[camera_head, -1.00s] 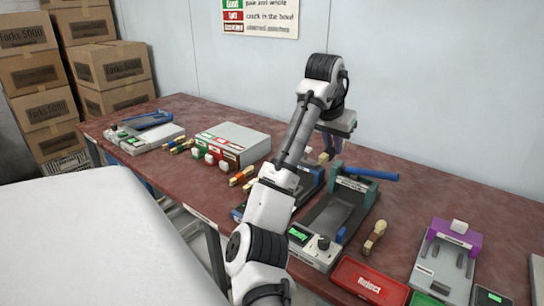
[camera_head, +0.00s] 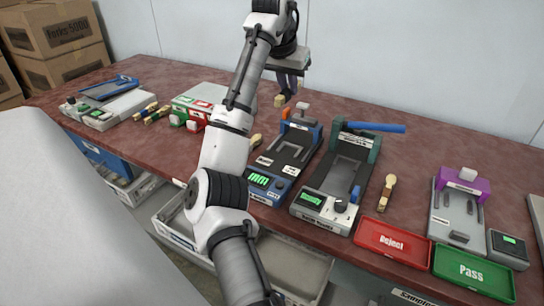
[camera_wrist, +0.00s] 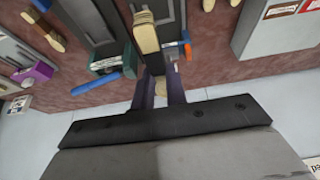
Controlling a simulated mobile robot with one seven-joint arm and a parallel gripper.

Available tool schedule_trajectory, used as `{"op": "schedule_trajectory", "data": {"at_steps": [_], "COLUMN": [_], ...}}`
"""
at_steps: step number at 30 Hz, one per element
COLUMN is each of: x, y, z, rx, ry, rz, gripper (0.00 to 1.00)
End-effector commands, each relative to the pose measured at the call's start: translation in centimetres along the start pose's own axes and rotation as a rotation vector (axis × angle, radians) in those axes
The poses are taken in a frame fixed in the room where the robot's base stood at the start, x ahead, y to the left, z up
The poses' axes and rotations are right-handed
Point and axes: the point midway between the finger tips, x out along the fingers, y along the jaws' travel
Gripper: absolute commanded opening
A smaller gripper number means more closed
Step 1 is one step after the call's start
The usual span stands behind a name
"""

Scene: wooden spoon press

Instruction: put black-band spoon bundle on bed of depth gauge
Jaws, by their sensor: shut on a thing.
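My gripper (camera_head: 288,92) is raised above the back of the bench, behind a blue-trimmed device (camera_head: 285,160) with a lit green display. It is shut on a tan wooden spoon bundle (camera_head: 279,100). In the wrist view the bundle (camera_wrist: 146,38) sticks out past my fingers (camera_wrist: 157,92), with a dark band across it. The blue-trimmed device may be the depth gauge; its label is too small to read. Its dark bed looks empty, with a blue head and orange knob at the back. The bundle is above and apart from it.
A green device (camera_head: 340,175) with a blue lever stands just right. Another bundle (camera_head: 387,190) lies beside it. A red Reject tray (camera_head: 393,241), a green Pass tray (camera_head: 474,273) and a purple-topped device (camera_head: 460,205) are farther right. The back right bench is clear.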

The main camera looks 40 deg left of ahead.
Motion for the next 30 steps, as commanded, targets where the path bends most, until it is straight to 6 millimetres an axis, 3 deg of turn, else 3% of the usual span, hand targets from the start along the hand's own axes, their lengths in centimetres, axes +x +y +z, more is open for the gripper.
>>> {"op": "schedule_trajectory", "data": {"at_steps": [8, 21, 25, 30], "x": [1.1, 11.1, 13.3, 14.5], "y": [0.0, 0.0, 0.0, 0.0], "z": [0.4, 4.7, 5.6, 6.0], "rx": [0.000, -0.002, -0.001, -0.001], "ry": [-0.002, -0.002, -0.001, 0.000], "rz": [0.003, 0.003, 0.001, 0.000], "gripper": [0.00, 0.00, 0.00, 0.00]}}
